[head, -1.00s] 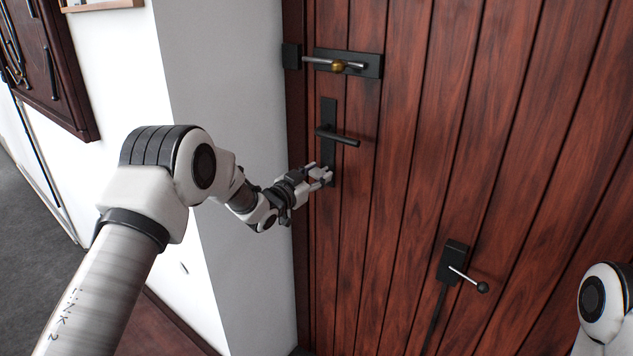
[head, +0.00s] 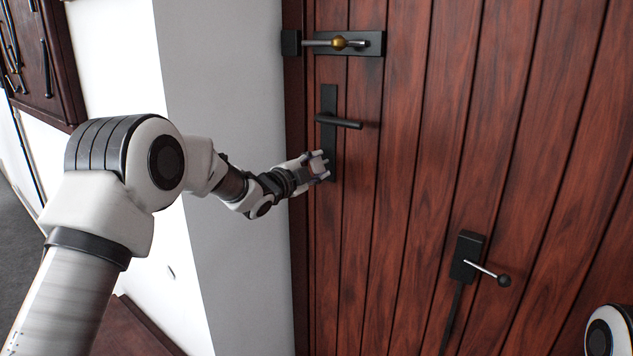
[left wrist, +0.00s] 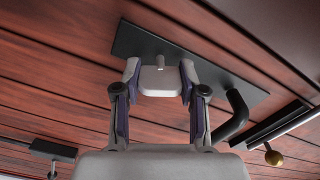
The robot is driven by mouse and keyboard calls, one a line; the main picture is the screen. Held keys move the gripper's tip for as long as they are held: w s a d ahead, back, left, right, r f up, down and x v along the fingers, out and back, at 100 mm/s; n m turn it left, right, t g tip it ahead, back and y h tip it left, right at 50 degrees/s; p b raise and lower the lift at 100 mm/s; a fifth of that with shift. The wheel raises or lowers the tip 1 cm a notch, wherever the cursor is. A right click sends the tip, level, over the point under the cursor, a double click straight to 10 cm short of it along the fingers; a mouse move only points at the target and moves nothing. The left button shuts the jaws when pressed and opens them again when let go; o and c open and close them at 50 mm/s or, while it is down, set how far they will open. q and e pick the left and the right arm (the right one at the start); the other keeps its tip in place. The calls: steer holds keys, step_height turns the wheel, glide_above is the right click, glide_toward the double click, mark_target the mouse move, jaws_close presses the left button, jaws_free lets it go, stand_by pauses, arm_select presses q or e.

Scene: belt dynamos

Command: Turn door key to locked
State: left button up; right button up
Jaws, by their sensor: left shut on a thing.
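The pale metal door key (left wrist: 160,80) stands out from the black lock plate (head: 329,103) on the wooden door. Its shank enters the plate; the keyhole itself is hard to make out. My left gripper (head: 319,166) is shut on the key's broad head, with one finger on each side, as the left wrist view shows. The plate also shows in the left wrist view (left wrist: 212,73). My right gripper is out of view.
A black lever handle (head: 340,121) sits just above the left gripper on the same plate. A bolt with a brass knob (head: 339,43) is higher up. A black box with a ball-ended lever (head: 468,257) is at lower right. A grey wall (head: 230,120) stands left.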

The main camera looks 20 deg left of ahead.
arm_select(q)
steer(key=m+b, duration=0.2)
steer(key=b, duration=0.1)
steer(key=shift+f+m, duration=0.2)
steer(key=shift+m, duration=0.1)
steer(key=shift+r+m+b, duration=0.25)
steer(key=shift+m+b, duration=0.85)
steer(key=shift+r, duration=0.1)
steer(key=o, duration=1.1)
steer(key=shift+o, duration=0.3)
steer(key=shift+w, duration=0.1)
steer(key=v, duration=1.2)
